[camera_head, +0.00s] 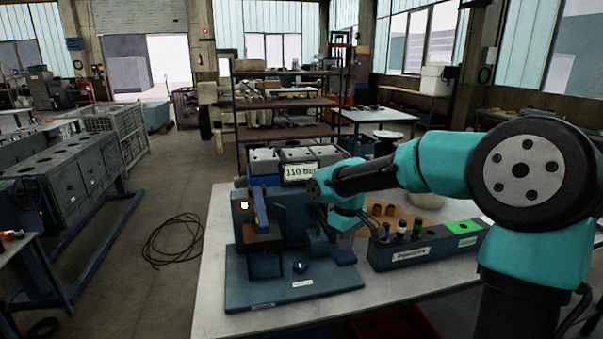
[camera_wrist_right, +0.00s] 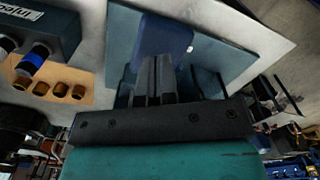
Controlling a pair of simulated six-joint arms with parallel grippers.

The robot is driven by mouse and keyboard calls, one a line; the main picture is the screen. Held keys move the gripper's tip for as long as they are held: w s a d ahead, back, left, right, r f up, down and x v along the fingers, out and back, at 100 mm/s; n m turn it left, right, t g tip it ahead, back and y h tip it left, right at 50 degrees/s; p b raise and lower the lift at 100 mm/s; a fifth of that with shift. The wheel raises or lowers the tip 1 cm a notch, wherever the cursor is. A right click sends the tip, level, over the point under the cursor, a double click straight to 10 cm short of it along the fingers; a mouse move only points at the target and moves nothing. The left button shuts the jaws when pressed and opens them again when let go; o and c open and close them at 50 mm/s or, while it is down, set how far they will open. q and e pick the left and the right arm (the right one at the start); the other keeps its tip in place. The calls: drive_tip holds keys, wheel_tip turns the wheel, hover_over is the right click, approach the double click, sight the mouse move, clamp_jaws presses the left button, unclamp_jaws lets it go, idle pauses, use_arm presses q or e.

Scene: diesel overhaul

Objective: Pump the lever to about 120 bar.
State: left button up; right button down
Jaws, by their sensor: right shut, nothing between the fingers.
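A blue-grey test stand (camera_head: 235,262) stands on the pale table. Its display (camera_head: 300,172) reads 110 bar. A dark blue pad (camera_head: 345,256), which looks like the lever's end, sticks out at the right side of the stand; it also shows in the right wrist view (camera_wrist_right: 165,36). My right gripper (camera_head: 347,240) is shut and empty, pointing down right at this pad. In the right wrist view its closed fingers (camera_wrist_right: 155,72) overlap the pad's near edge; whether they touch it I cannot tell. The rest of the lever is hidden. My left gripper is not in view.
A labelled rack (camera_head: 397,258) with several capped parts and a green section stands right of the stand. Behind it a tan tray (camera_head: 405,222) holds several copper-coloured pieces. A red bin (camera_head: 395,325) is at the front edge. The table's front left is bare.

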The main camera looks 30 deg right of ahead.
drive_tip(key=shift+r, duration=0.3)
drive_tip(key=shift+r, duration=2)
